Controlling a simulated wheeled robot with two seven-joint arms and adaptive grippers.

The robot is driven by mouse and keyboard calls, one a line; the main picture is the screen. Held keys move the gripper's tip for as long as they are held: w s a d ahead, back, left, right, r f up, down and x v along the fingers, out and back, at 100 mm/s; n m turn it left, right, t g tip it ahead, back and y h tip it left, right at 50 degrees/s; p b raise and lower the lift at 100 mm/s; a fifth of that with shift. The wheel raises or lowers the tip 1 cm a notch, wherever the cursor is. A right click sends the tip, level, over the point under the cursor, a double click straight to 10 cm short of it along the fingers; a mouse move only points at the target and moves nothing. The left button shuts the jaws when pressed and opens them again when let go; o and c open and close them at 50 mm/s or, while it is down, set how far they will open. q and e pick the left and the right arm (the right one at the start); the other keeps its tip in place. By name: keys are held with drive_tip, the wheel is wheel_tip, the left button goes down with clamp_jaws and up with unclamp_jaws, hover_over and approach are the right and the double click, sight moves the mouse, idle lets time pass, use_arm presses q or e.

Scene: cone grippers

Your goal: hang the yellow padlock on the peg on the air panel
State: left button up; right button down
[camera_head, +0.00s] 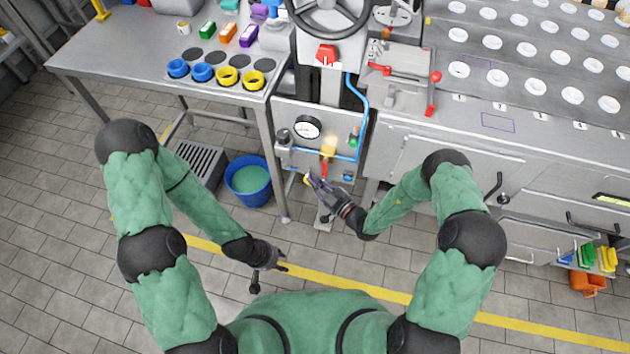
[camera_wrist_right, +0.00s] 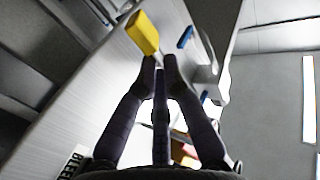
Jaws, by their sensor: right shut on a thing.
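The yellow padlock (camera_wrist_right: 143,32) is at the fingertips of my right gripper (camera_wrist_right: 160,62), which is shut on it; the body sticks out beyond the fingers and the shackle is mostly hidden. In the head view the padlock (camera_head: 307,179) is a small yellow patch at the tips of my right gripper (camera_head: 314,181), in front of the lower part of the air panel (camera_head: 290,108). The panel carries a round gauge (camera_head: 308,127), blue pipes and a red handle (camera_head: 323,170). I cannot make out the peg. My left gripper (camera_head: 280,262) hangs low over the floor, away from the panel; its finger opening is unclear.
A table (camera_head: 120,55) with blue and yellow rings stands at the left. A blue bucket (camera_head: 248,180) is on the floor left of the panel. A grey cabinet (camera_head: 440,165) is at the right. Open floor lies in front.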

idle(0.3)
drive_tip(key=c, duration=1.3)
unclamp_jaws()
drive_tip(key=shift+s+d, duration=0.1)
drive_tip(key=v, duration=1.1)
drive_tip(key=shift+s+d, duration=0.25)
drive_tip(key=shift+s, duration=0.05)
